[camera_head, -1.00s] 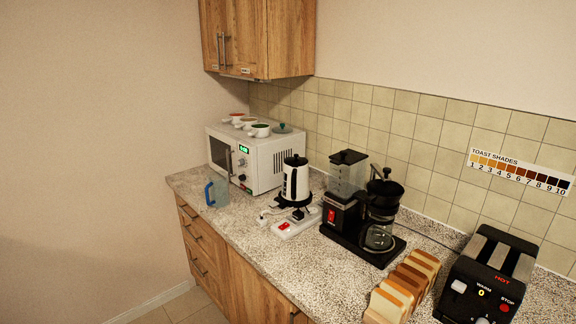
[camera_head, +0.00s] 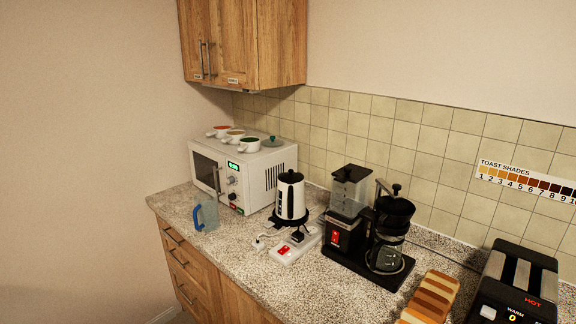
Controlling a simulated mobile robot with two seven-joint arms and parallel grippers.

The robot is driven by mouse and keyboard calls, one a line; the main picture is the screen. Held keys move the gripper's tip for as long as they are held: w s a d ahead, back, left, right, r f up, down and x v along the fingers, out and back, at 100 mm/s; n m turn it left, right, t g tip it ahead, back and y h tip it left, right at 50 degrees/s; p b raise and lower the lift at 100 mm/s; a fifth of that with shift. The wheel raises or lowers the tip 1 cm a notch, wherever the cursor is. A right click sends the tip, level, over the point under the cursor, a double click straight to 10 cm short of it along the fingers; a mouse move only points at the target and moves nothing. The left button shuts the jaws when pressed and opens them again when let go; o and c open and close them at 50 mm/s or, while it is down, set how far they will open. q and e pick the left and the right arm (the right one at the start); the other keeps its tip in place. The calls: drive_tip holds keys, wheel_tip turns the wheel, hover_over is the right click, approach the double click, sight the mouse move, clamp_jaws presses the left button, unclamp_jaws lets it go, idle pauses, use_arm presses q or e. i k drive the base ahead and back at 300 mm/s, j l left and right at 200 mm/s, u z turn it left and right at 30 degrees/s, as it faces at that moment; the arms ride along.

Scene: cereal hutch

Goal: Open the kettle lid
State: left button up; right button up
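The kettle (camera_head: 291,199) is white with a black handle, and its black lid (camera_head: 290,177) has a small knob on top. It stands upright on a dark base on the counter, between the microwave and the coffee machine. The lid looks shut. Neither of my grippers shows in the head view.
A white microwave (camera_head: 272,172) with several small bowls on top stands behind the kettle. A blue-handled pitcher (camera_head: 206,213) is at the left. A power strip (camera_head: 297,245) lies in front of the kettle. A coffee machine (camera_head: 345,234), bread slices (camera_head: 433,298) and a toaster (camera_head: 507,283) stand to the right.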

sight(289, 178)
drive_tip(key=i+j, duration=0.25)
drive_tip(key=i+j+z, duration=0.1)
drive_tip(key=j, duration=0.3)
drive_tip(key=i+j, duration=0.3)
drive_tip(key=i+j+z, duration=0.1)
drive_tip(key=i+j, duration=0.15)
drive_tip(key=j, duration=0.15)
drive_tip(key=i+j, duration=0.2)
drive_tip(key=j, duration=0.15)
drive_tip(key=i+j+z, duration=0.1)
drive_tip(key=j, duration=0.25)
drive_tip(key=i, duration=0.1)
